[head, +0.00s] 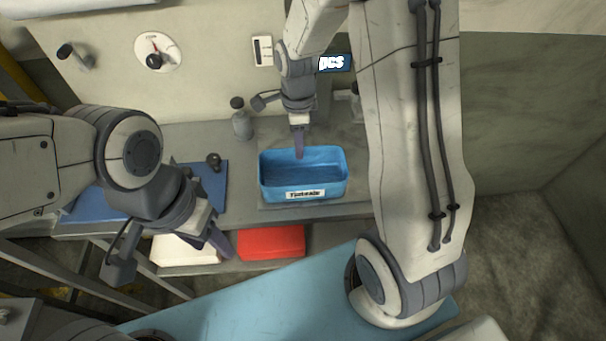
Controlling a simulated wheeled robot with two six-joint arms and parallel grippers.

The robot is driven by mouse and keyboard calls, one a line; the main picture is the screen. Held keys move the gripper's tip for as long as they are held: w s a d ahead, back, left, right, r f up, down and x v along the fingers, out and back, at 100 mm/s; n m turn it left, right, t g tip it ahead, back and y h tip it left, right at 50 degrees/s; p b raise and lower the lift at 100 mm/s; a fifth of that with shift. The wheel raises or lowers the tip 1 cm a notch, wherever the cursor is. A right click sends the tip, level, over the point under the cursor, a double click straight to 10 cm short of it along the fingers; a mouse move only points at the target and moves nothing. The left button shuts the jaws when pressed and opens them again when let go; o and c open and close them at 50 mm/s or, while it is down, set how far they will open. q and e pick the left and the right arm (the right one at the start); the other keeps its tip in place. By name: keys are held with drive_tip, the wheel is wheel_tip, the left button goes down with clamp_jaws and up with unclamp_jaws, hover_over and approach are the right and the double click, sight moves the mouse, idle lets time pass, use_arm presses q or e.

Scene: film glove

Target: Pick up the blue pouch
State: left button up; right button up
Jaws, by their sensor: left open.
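I cannot make out a blue pouch for certain. A blue open-topped bin (333,184) with a white label on its front stands on the grey counter. My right gripper (299,153) points down at the bin's back rim; its fingers show edge-on, so I cannot tell if they are apart. My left gripper (218,245) is open, at the lower left in front of the counter, and looks empty. A flat blue mat (208,180) lies on the counter's left part, partly hidden behind my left arm.
A small dark-knobbed object (213,161) is on the mat. A grey bottle (241,124) stands at the counter's back. A red box (271,242) and a white box (185,250) sit on the shelf below. A light blue surface (270,295) is in front.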

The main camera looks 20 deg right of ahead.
sight(301, 165)
drive_tip(key=shift+d+f+p, duration=0.15)
drive_tip(key=shift+f+p, duration=0.2)
drive_tip(key=shift+f, duration=1.15)
drive_tip(key=shift+d+f+p, duration=0.15)
drive_tip(key=shift+f+p, duration=0.15)
drive_tip(key=shift+f, duration=1.2)
clamp_jaws()
